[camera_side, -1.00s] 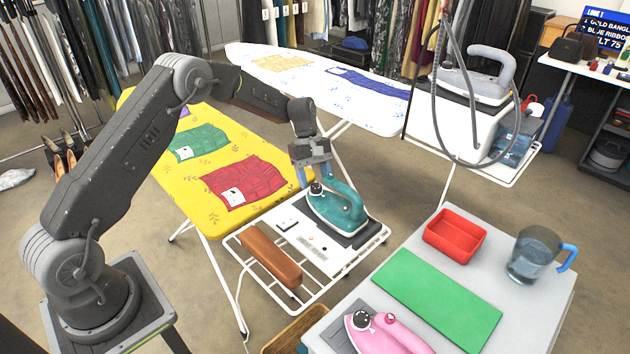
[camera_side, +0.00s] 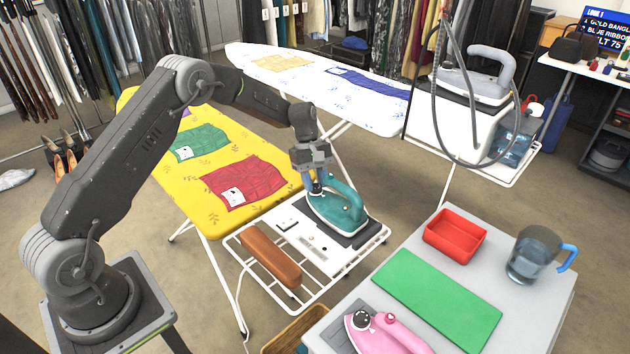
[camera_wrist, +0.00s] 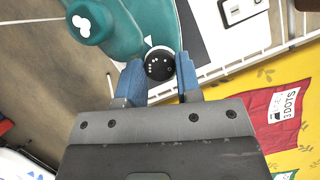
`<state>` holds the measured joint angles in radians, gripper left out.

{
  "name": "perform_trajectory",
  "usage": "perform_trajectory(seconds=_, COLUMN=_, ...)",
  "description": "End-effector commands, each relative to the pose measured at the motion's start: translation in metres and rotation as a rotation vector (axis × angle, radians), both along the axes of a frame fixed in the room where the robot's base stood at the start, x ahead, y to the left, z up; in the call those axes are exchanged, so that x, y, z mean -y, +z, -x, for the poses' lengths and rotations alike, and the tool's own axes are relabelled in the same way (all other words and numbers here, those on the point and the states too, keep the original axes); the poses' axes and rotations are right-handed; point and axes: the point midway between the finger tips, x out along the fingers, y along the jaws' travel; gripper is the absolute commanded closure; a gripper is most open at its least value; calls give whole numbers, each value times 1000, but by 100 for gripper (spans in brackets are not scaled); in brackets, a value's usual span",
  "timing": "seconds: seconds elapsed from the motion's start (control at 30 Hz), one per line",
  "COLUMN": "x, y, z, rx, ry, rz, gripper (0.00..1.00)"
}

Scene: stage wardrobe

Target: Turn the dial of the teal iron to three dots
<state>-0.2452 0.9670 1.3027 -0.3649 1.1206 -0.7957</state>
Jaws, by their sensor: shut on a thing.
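The teal iron (camera_side: 342,209) sits on its dark rest on the white wire rack, its handle to the right in the side view. Its black dial (camera_wrist: 159,66) has several small white dots; in the wrist view a white triangle mark (camera_wrist: 148,41) on the teal body (camera_wrist: 148,18) points at its rim. Which dot group lines up with the mark is too small to tell. My gripper (camera_wrist: 159,72) has its two blue fingers on either side of the dial, shut on it. In the side view my gripper (camera_side: 315,183) stands over the iron's left end, partly hiding the dial.
A brown sleeve board (camera_side: 271,256) lies left of the iron on the rack (camera_side: 330,283). The yellow ironing board (camera_side: 215,217) is behind left. A grey table (camera_side: 540,300) at right holds a pink iron (camera_side: 385,335), green mat (camera_side: 437,298), red tray (camera_side: 455,235) and jug (camera_side: 531,257).

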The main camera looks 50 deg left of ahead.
Motion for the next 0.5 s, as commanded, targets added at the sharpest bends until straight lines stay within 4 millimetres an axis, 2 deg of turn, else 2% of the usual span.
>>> perform_trajectory(seconds=0.27, x=0, y=0, z=-1, rx=1, ry=-49, rz=0, gripper=92)
perform_trajectory(seconds=0.5, x=0, y=0, z=-2, rx=1, ry=-198, rz=0, gripper=92)
